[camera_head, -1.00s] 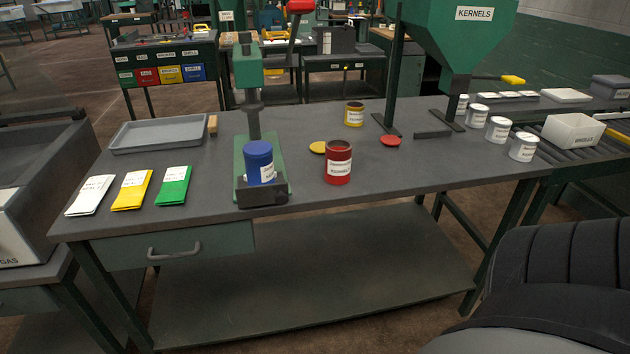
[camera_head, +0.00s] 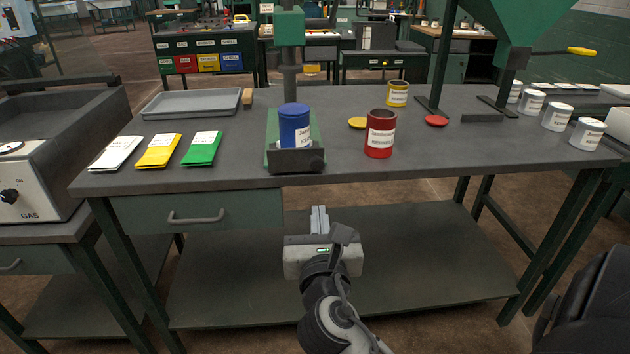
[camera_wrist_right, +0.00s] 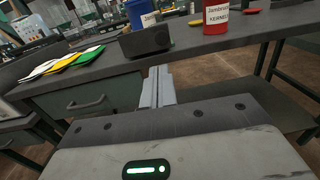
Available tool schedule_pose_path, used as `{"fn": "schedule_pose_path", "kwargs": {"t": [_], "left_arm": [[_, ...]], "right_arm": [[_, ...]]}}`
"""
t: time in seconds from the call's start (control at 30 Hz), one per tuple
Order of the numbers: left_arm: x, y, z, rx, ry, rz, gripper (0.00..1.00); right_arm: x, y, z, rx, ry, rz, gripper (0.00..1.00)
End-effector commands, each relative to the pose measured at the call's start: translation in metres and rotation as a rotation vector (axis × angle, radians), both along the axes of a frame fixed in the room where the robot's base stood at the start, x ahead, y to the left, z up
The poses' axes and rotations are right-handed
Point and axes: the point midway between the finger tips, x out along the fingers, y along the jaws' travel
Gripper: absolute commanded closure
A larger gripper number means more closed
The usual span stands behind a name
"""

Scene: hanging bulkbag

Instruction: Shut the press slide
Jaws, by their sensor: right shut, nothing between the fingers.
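The green press (camera_head: 289,28) stands on the table, with its post rising behind a blue labelled can (camera_head: 294,124). The can sits on the press slide, whose dark front block (camera_head: 296,160) is at the table's front edge. That block also shows in the right wrist view (camera_wrist_right: 146,39). My right gripper (camera_head: 319,212) is in front of the table, below the tabletop and a little right of the slide. Its fingers are shut together and empty, apart from the block. In the right wrist view the closed fingers (camera_wrist_right: 157,78) point toward the table edge under the block. My left gripper is not in view.
A red can (camera_head: 380,135) stands right of the press, with yellow (camera_head: 357,123) and red (camera_head: 436,121) lids behind. White, yellow and green packets (camera_head: 202,148) lie left. A drawer handle (camera_head: 195,218) projects below the tabletop. The green hopper (camera_head: 510,35) stands at right.

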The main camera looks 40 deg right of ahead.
Motion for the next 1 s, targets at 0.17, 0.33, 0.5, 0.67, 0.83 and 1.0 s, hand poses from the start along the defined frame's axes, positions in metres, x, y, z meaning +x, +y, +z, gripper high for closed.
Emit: {"fn": "schedule_pose_path", "kwargs": {"t": [0.17,0.33,0.5,0.67,0.83,1.0], "left_arm": [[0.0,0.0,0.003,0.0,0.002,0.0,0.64],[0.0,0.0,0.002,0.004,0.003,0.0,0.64],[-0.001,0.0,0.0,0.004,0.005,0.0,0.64],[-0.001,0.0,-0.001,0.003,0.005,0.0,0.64],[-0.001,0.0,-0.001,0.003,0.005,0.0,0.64],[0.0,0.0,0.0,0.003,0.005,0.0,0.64]], "right_arm": [[0.029,-0.02,0.003,0.001,-0.003,0.001,1.0],[0.06,-0.04,0.003,0.003,-0.003,0.002,1.0],[0.086,-0.058,0.003,0.004,-0.001,0.002,1.0],[0.1,-0.067,0.003,0.004,-0.001,0.004,1.0],[0.106,-0.071,0.003,0.007,-0.001,0.004,1.0],[0.106,-0.071,0.003,0.007,-0.001,0.004,1.0]]}}
